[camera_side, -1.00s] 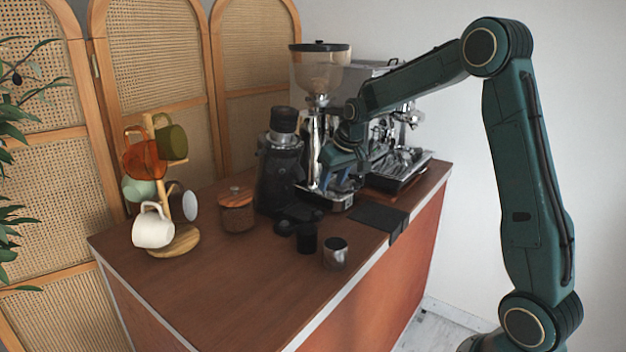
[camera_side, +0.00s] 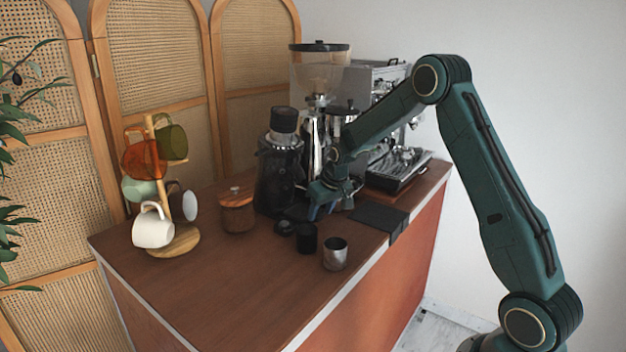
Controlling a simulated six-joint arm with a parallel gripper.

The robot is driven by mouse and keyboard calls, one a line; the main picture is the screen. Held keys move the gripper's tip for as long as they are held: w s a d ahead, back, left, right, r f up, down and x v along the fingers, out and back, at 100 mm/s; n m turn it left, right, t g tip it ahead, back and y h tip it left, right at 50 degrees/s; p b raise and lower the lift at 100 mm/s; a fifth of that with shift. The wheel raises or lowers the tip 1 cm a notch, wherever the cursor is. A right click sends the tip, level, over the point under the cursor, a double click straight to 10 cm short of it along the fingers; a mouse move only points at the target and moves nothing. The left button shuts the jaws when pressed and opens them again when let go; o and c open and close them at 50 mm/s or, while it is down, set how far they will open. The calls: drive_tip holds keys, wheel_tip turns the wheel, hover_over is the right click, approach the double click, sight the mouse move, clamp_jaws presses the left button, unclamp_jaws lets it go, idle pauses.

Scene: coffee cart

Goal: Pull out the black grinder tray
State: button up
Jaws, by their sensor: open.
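The black grinder (camera_side: 278,170) stands on the brown counter, left of my gripper. Dark parts (camera_side: 296,212) show low at its front right; I cannot make out the tray's edges among them. My gripper (camera_side: 312,212) is open and low over the counter, pointing down beside the grinder's base. Its fingertips are small and dark here, and I cannot tell whether they touch the tray. My gripper and wrist cover the lower part of the chrome grinder (camera_side: 322,72) behind.
A black cup (camera_side: 306,240), a steel cup (camera_side: 335,254) and a small dark round item (camera_side: 285,228) stand close in front. A wooden-lidded jar (camera_side: 237,212) and a mug tree (camera_side: 173,240) are left. A black mat (camera_side: 378,217) lies right. The front left counter is clear.

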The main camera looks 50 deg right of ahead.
drive_tip(key=shift+f, duration=0.1)
drive_tip(key=shift+c, duration=0.4)
clamp_jaws()
drive_tip(key=shift+s+d, duration=0.1)
drive_tip(key=shift+s, duration=3.65)
drive_tip(key=shift+o, duration=0.4)
unclamp_jaws()
drive_tip(key=v, duration=1.4)
